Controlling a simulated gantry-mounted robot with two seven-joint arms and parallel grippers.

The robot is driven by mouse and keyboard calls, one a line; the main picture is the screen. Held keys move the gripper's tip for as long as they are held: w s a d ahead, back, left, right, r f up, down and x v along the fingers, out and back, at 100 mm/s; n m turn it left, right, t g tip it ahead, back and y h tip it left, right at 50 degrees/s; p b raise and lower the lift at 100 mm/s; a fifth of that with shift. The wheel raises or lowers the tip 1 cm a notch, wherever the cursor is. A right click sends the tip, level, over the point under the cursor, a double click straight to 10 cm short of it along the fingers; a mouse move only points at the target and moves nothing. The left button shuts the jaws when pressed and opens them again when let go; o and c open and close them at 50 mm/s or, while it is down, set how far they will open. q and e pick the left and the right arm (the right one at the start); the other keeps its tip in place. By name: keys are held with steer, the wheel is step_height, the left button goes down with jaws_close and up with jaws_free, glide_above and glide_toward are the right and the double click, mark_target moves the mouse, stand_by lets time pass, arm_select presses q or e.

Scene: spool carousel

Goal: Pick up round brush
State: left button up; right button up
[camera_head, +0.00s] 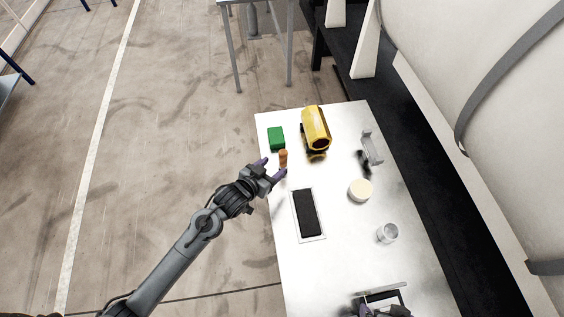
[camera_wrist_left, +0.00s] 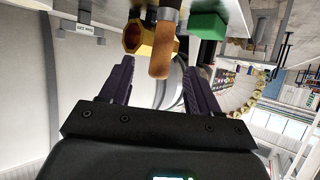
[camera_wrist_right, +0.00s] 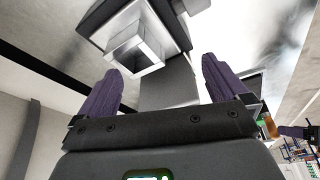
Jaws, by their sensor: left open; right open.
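An object with an orange-brown handle (camera_head: 283,158), which looks like the round brush, stands near the table's left edge. In the left wrist view its handle (camera_wrist_left: 163,52) shows large, ahead of and between the fingers, with a metal band behind it. My left gripper (camera_head: 274,167) is open, with its purple fingertips just short of the handle or beside it; I cannot tell whether they touch it. My right gripper (camera_wrist_right: 163,90) is open near the table's front edge, facing a grey block with a square metal end (camera_wrist_right: 135,52).
A green block (camera_head: 276,138) and a yellow cylinder on a dark stand (camera_head: 316,128) are close behind the handle. A black pad in a white tray (camera_head: 307,212), a cream round container (camera_head: 360,190), a clear jar (camera_head: 387,233) and a grey holder (camera_head: 372,148) stand farther off.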

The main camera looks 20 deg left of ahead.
mark_target(286, 155)
arm_select(q)
steer(key=shift+w+r+x, duration=0.1)
steer(key=shift+r+x, duration=0.05)
steer(key=shift+x, duration=1.4)
steer(key=shift+w+r+x, duration=0.1)
steer(key=shift+x, duration=1.45)
steer(key=shift+r+x, duration=0.15)
steer(key=shift+x, duration=1.4)
steer(key=shift+a, duration=0.1)
steer(key=shift+c, duration=0.3)
steer(key=c, duration=1)
